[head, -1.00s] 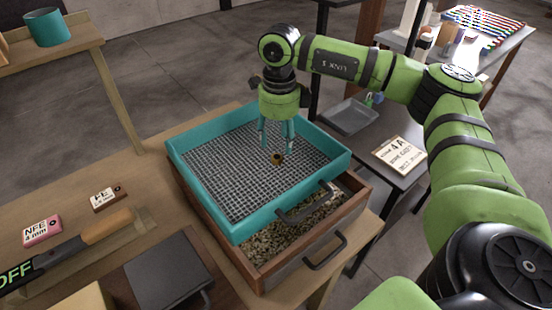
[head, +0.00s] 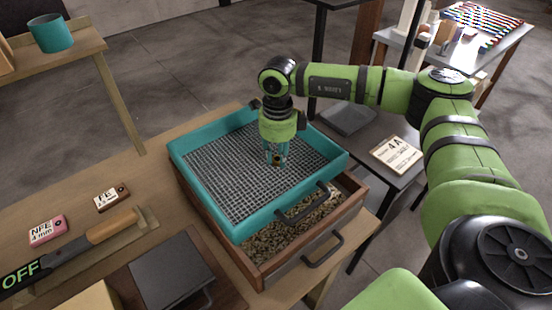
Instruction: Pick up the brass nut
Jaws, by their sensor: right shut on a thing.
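The brass nut (head: 277,161) is a small brown-gold piece over the grey mesh of the teal sieve tray (head: 205,217). My right gripper (head: 277,158) points straight down into the tray, and its teal fingers are shut on the nut. The fingers partly cover the nut. I cannot tell whether the nut still touches the mesh. My left gripper is not in view.
The sieve sits on a wooden drawer box of gravel (head: 292,228). Labelled blocks (head: 47,231), a wooden-handled tool (head: 110,226) and a dark plate (head: 170,268) lie left.

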